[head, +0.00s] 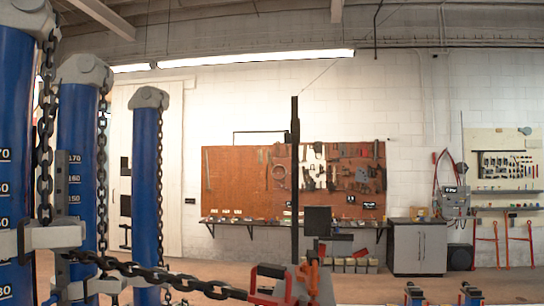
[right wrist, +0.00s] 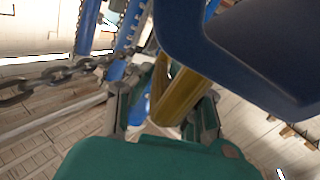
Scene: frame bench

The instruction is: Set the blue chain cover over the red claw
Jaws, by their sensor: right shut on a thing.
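In the right wrist view, a large dark blue shell (right wrist: 235,60), which looks like the blue chain cover, fills the upper right close to the camera. A yellow bar (right wrist: 182,97) shows under it and seems joined to it. My right gripper (right wrist: 165,112) has its fingers on either side of this bar and is shut on it. In the head view, a red claw (head: 268,271) sits at the bottom centre, by a grey block, at the end of a dark chain (head: 150,274). The cover and both grippers are not seen in the head view.
Blue posts with grey caps (head: 147,190) and hanging chains stand at the left. A thin black upright (head: 295,180) with a dark square panel (head: 317,221) rises behind the claw. A tool pegboard (head: 235,182) and a grey cabinet (head: 419,249) are at the far wall.

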